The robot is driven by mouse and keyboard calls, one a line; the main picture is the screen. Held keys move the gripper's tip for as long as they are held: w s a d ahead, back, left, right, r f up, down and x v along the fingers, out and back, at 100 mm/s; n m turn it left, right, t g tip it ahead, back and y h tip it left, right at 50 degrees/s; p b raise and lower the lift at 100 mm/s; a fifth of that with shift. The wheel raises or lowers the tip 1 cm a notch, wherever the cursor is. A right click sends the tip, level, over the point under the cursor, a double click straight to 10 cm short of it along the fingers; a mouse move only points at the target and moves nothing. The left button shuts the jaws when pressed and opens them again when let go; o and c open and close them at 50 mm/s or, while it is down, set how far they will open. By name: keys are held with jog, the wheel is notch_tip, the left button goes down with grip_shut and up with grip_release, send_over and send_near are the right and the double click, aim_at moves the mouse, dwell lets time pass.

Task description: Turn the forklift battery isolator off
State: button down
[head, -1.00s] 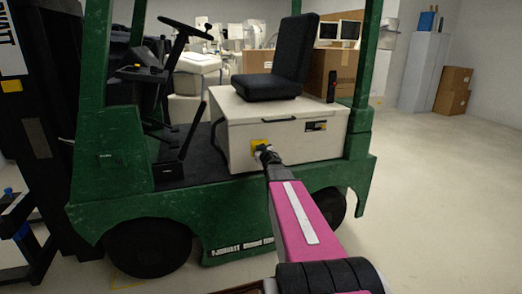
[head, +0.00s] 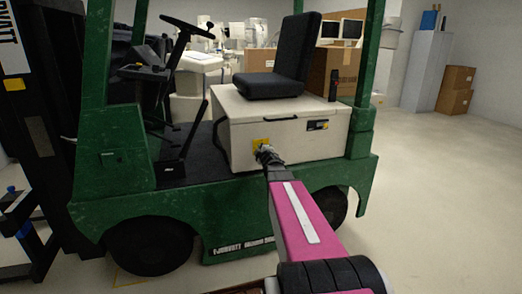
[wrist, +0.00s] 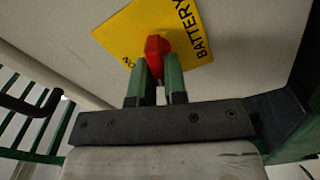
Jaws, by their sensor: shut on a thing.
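The battery isolator is a red knob (wrist: 155,54) on a yellow plate (wrist: 192,22) lettered "BATTERY" and "ON" in the wrist view. The plate also shows in the head view (head: 260,143) on the front of the forklift's cream battery box (head: 240,152), where my gripper mostly hides the knob. My gripper (wrist: 158,72) is shut on the red knob, with one green finger on each side of it. In the head view, my gripper (head: 266,155) is against the plate at the end of my pink arm.
The green forklift (head: 225,190) has a black seat (head: 275,80) on the box and a steering wheel (head: 187,27) at left. A black handle (head: 281,119) sits on the box front. Open floor (head: 430,180) lies to the right.

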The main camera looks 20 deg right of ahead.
jog(key=shift+f+n, duration=0.25)
jog(key=shift+n, duration=1.55)
jog(key=c, duration=1.2)
grip_release()
jog(key=shift+o, duration=0.2)
jog(key=shift+s, duration=0.1)
jog(key=s, duration=1)
jog(key=shift+s, duration=0.35)
